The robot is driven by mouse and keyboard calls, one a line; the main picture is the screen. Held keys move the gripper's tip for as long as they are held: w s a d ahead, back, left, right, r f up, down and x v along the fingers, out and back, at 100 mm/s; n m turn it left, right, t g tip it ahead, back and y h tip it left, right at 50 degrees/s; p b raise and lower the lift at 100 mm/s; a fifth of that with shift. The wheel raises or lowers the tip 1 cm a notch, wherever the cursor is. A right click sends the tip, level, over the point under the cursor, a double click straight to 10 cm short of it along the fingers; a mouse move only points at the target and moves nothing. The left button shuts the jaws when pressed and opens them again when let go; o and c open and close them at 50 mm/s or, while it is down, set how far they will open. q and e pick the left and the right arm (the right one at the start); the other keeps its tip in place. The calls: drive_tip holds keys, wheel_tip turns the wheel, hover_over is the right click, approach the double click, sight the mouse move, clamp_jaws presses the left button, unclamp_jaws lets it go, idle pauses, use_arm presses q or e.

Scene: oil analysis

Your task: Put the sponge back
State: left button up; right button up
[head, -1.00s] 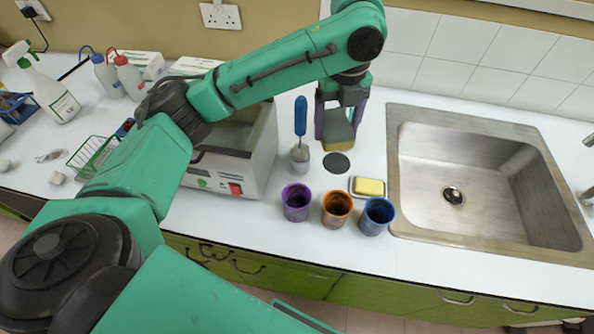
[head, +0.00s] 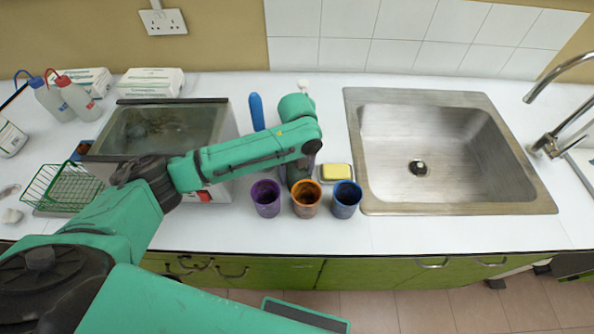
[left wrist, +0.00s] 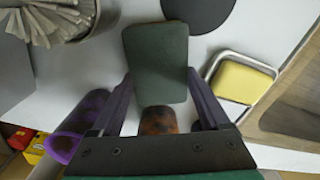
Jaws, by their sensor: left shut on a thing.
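The sponge (left wrist: 155,60) shows a dark green face in the left wrist view. It sits between the two fingers of my left gripper (left wrist: 159,78), which is shut on it. In the head view my left gripper (head: 300,170) is mostly hidden behind my forearm, behind the orange cup, and the sponge cannot be made out there. A yellow block (head: 335,171) lies in a small metal-rimmed dish right of the gripper; the block also shows in the left wrist view (left wrist: 240,82). My right gripper is not in view.
Purple (head: 266,198), orange (head: 306,199) and blue (head: 346,199) cups stand along the counter's front. A black disc (left wrist: 198,12) lies beyond the sponge. The sink (head: 430,170) is at right, a tank (head: 215,150) at left. A blue-handled brush (head: 257,112) stands behind my arm.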

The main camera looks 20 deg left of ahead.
sight(297, 174)
use_arm(q)
drive_tip(key=o, duration=1.2)
drive_tip(key=shift+c, duration=0.2)
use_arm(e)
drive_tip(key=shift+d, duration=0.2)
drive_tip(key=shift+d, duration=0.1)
use_arm(q)
drive_tip(key=shift+r, duration=0.4)
wheel_tip(297, 174, up, 11)
drive_tip(key=b, duration=0.2)
drive_tip(key=shift+r, duration=0.2)
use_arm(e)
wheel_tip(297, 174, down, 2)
